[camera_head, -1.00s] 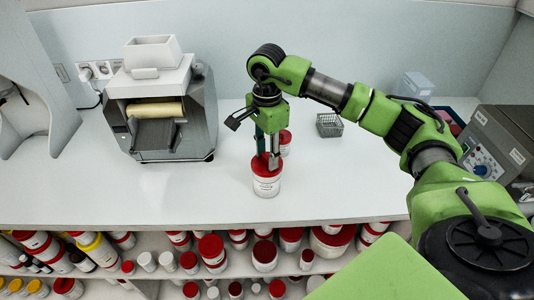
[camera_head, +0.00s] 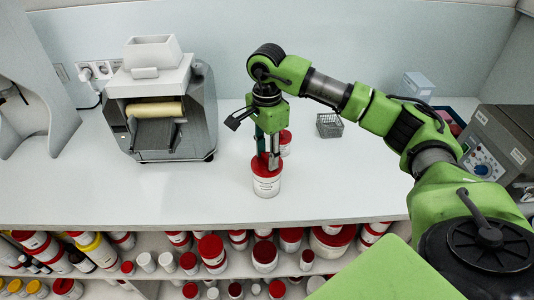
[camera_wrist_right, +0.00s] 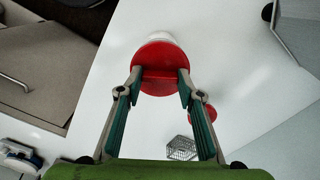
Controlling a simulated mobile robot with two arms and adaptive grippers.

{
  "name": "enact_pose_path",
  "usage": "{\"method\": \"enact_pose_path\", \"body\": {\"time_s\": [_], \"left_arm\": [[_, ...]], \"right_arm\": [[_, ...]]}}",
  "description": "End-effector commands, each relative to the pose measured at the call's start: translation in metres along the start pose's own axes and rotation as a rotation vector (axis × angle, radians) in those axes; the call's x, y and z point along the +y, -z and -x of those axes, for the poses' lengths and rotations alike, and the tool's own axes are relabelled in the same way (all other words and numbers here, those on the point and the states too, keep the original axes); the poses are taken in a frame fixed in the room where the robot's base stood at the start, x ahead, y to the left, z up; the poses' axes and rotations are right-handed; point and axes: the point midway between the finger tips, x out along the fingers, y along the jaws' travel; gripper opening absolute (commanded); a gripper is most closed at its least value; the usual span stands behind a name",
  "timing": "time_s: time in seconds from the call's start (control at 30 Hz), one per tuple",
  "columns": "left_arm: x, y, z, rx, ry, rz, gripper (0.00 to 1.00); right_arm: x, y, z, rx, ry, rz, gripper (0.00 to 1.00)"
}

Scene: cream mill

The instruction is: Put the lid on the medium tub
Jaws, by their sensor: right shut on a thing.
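The medium tub (camera_head: 266,187) is white with a printed label and stands upright near the front edge of the counter. The red lid (camera_head: 258,168) is at its top, level as far as I can see; whether it is fully seated I cannot tell. My right gripper (camera_head: 274,164) points straight down and is shut on the lid. In the right wrist view the lid (camera_wrist_right: 160,58) is a red disc with a raised bar between the fingertips (camera_wrist_right: 158,76), and a bit of white tub (camera_wrist_right: 160,37) shows beyond it. My left gripper is out of view.
A smaller red-lidded tub (camera_head: 286,150) stands close behind the gripper. A wire basket (camera_head: 329,125) is behind right, a grey roller mill (camera_head: 160,110) left, and a grey device with a dial (camera_head: 490,150) far right. Several tubs fill the shelf (camera_head: 225,284) below. The front counter is clear.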

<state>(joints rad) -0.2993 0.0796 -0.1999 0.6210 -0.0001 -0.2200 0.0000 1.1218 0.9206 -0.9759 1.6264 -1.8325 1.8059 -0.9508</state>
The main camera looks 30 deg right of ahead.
Motion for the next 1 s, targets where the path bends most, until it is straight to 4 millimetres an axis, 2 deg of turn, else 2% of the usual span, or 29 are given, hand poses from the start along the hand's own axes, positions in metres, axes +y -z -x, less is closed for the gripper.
{"method": "enact_pose_path", "body": {"time_s": [1.0], "left_arm": [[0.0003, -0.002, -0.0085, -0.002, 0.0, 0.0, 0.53]], "right_arm": [[0.0, 0.0001, -0.0071, 0.0, 0.0, 0.0, 0.24]]}}
